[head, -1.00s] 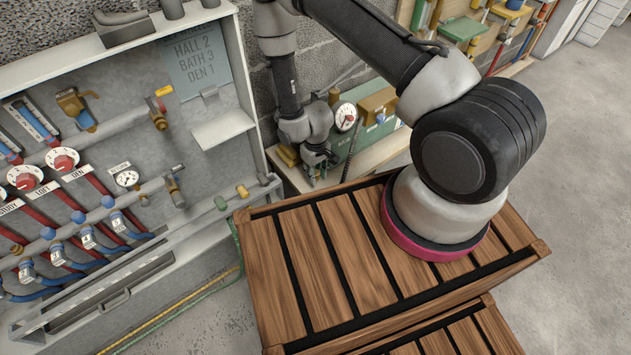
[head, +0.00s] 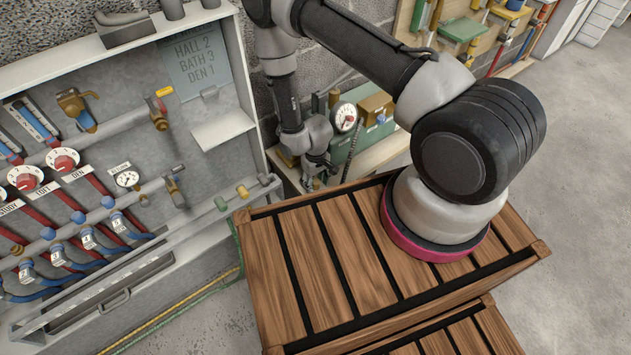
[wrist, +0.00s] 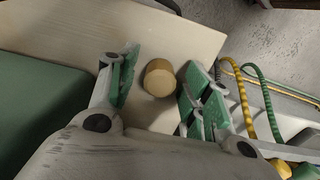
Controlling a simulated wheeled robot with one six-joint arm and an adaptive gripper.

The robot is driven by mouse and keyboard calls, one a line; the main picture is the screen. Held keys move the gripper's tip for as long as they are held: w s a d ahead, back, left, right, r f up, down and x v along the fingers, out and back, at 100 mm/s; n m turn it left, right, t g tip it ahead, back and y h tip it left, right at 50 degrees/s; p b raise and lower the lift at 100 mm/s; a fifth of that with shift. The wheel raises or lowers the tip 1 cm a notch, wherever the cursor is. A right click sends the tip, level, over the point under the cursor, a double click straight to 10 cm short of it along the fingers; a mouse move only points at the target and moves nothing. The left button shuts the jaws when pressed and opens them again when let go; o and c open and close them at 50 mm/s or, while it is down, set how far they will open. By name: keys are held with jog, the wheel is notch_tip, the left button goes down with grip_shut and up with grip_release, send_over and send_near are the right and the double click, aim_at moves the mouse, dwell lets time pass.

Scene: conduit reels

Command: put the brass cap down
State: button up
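The brass cap (wrist: 159,77) is a short, round, dull-gold piece on the pale bench top (wrist: 75,25) in the wrist view. It sits between the two green-padded fingers of my gripper (wrist: 160,62), with a narrow gap showing on each side. My gripper is open and does not clasp the cap. In the head view my gripper (head: 316,168) is low over the narrow bench beside the wall cabinet. I cannot make out the cap there; the gripper and arm seem to hide it.
A green case (wrist: 40,105) lies left of the gripper in the wrist view. Yellow and green hoses (wrist: 246,95) loop at the right, past the bench edge. In the head view the manifold cabinet (head: 232,75) stands left and a slatted wooden crate (head: 330,255) is in front.

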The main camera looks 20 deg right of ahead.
jog(key=shift+r, duration=0.1)
notch_tip(320, 180, up, 12)
notch_tip(320, 180, up, 17)
jog(key=t, duration=0.1)
send_over(315, 181)
jog(key=w+d, duration=0.3)
jog(key=w, duration=0.2)
jog(key=s+d+r+m+t, duration=0.1)
jog(key=d+r, duration=0.1)
jog(key=r, duration=0.6)
jog(key=s+d+r+m, duration=0.1)
jog(key=s+d+r, duration=0.1)
jog(key=r, duration=0.5)
jog(key=s+d+r+t, duration=0.1)
jog(key=s+d+r, duration=0.3)
jog(key=s+r, duration=0.5)
jog(key=s+d+r+m+t, duration=0.1)
jog(key=s+d+r, duration=0.3)
jog(key=s+r, duration=0.5)
jog(key=s, duration=0.3)
jog(key=shift+d+r+m, duration=0.15)
jog(key=shift+r+m, duration=0.15)
jog(key=shift+r, duration=0.05)
